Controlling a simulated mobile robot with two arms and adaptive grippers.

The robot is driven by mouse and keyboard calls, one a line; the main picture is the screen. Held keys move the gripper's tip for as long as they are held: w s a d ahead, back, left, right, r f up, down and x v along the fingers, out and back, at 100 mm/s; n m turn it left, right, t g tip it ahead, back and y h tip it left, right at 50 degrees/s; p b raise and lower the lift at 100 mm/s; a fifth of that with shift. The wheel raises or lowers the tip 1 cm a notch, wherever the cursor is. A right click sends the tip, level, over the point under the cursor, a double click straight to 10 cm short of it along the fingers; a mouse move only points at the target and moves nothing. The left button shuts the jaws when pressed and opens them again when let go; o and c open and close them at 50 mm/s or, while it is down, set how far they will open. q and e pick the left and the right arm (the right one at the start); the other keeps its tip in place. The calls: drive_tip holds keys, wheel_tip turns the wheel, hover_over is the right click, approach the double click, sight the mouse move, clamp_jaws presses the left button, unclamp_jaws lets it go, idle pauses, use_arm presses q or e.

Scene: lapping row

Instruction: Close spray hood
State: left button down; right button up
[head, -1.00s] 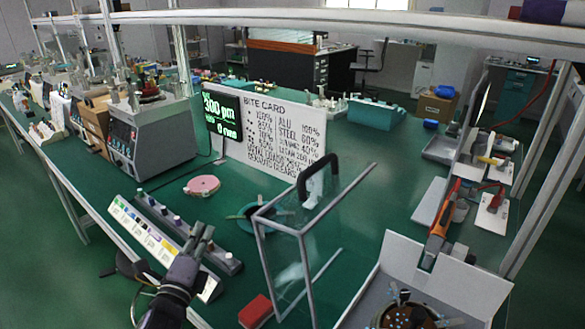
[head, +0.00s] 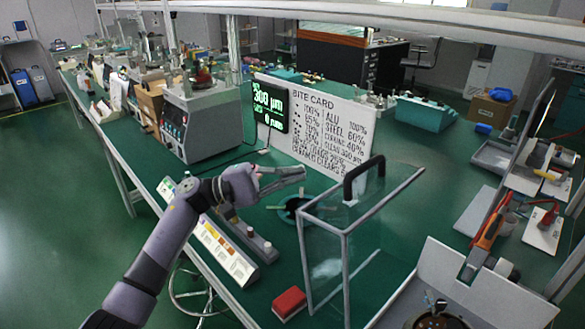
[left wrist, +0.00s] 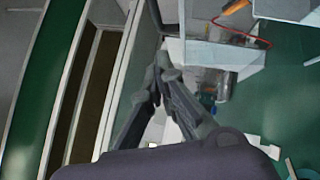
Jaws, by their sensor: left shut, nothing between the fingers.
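The spray hood (head: 345,265) is a clear-panelled box with a grey frame and a black handle (head: 363,176) at its upper edge. It stands open, to the left of a white-walled tray (head: 470,285) that holds a round fixture (head: 437,318), cut off by the bottom edge. My left gripper (head: 300,174) is shut and empty, left of the handle and apart from it in the picture. Its fingers point right towards the hood. In the left wrist view the closed fingers (left wrist: 158,68) show, but I cannot clearly make out the hood. My right gripper is not in view.
A red block (head: 289,303) lies left of the hood's foot. A teal round dish (head: 292,208) sits behind the hood. A sign board (head: 310,125) stands at the back. An orange-handled tool (head: 487,232) is to the right.

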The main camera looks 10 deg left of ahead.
use_arm(q)
drive_tip(key=s+d+r+p, duration=0.1)
drive_tip(key=d+r+p, duration=0.2)
drive_tip(key=d, duration=0.6)
drive_tip(key=shift+d+p, duration=0.15)
drive_tip(key=shift+p, duration=1)
drive_tip(key=shift+r, duration=0.1)
